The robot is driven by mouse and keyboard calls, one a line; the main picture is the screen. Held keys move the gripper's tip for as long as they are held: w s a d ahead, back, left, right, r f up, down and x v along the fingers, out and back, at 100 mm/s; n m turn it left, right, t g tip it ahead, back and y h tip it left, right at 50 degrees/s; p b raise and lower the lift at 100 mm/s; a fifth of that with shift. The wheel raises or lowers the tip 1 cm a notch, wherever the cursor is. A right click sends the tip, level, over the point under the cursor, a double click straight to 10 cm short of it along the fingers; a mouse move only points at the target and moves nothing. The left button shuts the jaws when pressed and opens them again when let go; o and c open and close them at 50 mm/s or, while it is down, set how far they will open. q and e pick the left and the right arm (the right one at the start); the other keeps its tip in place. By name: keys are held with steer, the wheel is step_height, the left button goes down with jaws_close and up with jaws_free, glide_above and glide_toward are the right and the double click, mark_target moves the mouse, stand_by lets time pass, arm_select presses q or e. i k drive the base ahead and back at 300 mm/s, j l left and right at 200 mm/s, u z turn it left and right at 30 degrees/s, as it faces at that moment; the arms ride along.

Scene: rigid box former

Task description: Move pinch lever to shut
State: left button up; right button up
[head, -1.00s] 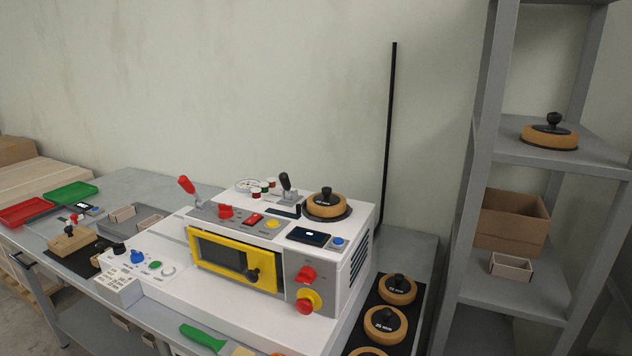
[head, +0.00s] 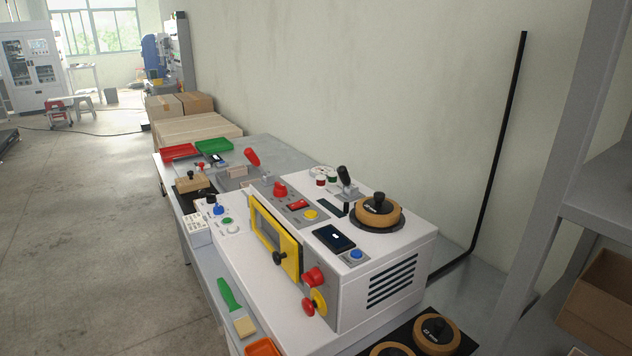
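The white box-forming machine (head: 393,250) stands on the grey bench in the head view. A red-handled lever (head: 252,157) rises, tilted, from its far left end. A black-handled lever (head: 344,176) stands on its top, behind the control panel and beside a slot. I cannot tell from the picture which of these is the pinch lever, nor read their labels. A yellow-framed door (head: 287,246) with a black knob is on the front face. Neither of my grippers is in view.
A wooden disc with a black knob (head: 377,212) sits on the machine's top; more discs (head: 437,334) lie at lower right. A green-handled brush (head: 231,303) lies along the front. A grey shelf (head: 575,214) stands at right. Open floor (head: 90,230) lies at left.

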mark_target(342, 171)
steer(key=i+l, duration=0.1)
steer(key=l, duration=0.5)
steer(key=j, duration=0.55)
steer(key=i+j, duration=0.15)
steer(key=j, duration=1)
steer(key=i+j, duration=0.15)
steer(key=j, duration=0.4)
